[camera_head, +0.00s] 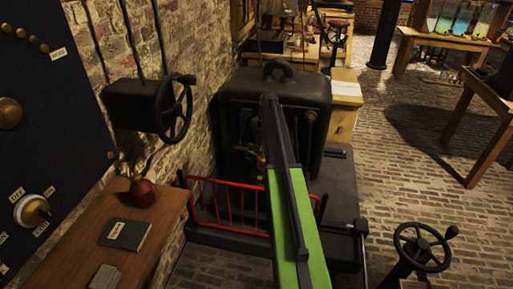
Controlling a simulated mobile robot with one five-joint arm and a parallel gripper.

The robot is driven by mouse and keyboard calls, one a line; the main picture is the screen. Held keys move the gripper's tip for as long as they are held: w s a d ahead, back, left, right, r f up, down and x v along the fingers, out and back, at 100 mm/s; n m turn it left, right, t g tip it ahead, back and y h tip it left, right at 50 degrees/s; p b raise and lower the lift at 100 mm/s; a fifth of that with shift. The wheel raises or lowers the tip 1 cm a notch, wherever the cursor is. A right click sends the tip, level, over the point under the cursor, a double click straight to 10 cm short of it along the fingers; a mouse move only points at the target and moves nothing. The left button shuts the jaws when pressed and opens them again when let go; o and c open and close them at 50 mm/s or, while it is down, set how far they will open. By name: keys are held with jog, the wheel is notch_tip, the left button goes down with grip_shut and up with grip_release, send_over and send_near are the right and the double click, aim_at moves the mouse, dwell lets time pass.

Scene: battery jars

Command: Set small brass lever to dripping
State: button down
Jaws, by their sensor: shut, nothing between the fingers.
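My green and black arm reaches up the middle of the view, in front of a black cast machine (240,115) with a ring on top. My gripper is not visible; the arm covers part of the machine's front. A small brass-coloured part (262,160) shows beside the arm, low on the machine's front. I cannot tell whether it is the small brass lever, and no dripping label is readable. Thin upright rods (308,127) stand on the machine's front, right of the arm.
A red railing (228,208) stands before the machine. At left are a wooden desk (70,262) with a dark book (126,233), a dark wall panel (60,130) and a black handwheel (176,108). Another handwheel (422,247) stands lower right. Brick floor (400,170) is open at right.

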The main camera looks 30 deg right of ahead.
notch_tip(320, 180, up, 10)
jog(key=d+p, duration=0.2)
jog(key=p, duration=0.7)
jog(key=shift+w+d+f, duration=0.25)
jog(key=shift+d, duration=0.1)
